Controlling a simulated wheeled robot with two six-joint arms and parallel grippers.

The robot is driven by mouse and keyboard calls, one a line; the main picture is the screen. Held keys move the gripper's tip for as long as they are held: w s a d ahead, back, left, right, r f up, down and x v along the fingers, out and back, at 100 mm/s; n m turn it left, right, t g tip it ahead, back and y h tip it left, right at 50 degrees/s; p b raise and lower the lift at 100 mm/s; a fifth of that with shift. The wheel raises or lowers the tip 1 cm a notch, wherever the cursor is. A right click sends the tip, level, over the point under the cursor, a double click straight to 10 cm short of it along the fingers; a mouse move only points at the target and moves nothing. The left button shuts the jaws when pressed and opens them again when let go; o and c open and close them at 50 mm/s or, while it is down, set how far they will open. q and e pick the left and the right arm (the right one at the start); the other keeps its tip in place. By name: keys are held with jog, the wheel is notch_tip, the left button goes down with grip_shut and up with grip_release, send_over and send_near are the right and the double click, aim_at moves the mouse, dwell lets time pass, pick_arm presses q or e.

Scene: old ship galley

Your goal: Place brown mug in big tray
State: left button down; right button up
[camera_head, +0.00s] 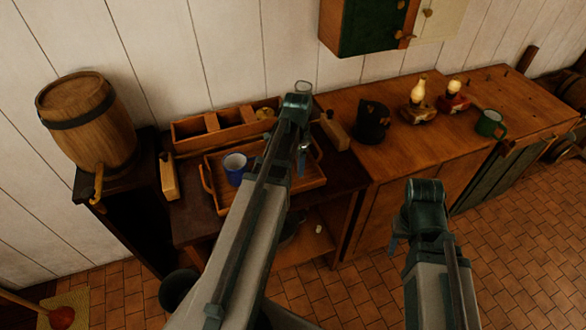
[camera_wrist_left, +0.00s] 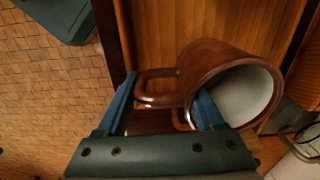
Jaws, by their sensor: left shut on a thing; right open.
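The brown mug (camera_wrist_left: 225,62) shows in the left wrist view with a white inside, tilted with its opening towards the camera. My left gripper (camera_wrist_left: 163,108) is shut on it, with its blue fingers at the handle and the mug's side. In the head view my left gripper (camera_head: 302,158) is above the right part of the big wooden tray (camera_head: 213,192); I cannot make out the brown mug there. A blue mug (camera_head: 236,164) stands inside the tray's left part. My right gripper (camera_head: 394,243) is open, low in front of the counter, its fingers mostly hidden.
A wooden compartment box (camera_head: 190,132) stands behind the tray. A barrel (camera_head: 86,118) is at left. A green cabinet (camera_head: 366,28) hangs above. Bare counter lies near the pot.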

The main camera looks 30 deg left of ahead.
pick_arm(q)
jog(key=shift+a, duration=0.15)
jog(key=f+b, duration=0.2)
jog(key=a+f+b, duration=0.1)
jog(key=f+b, duration=0.1)
jog(key=shift+w, duration=0.15)
jog(key=shift+r, duration=0.1)
grip_release()
dwell(0.3)
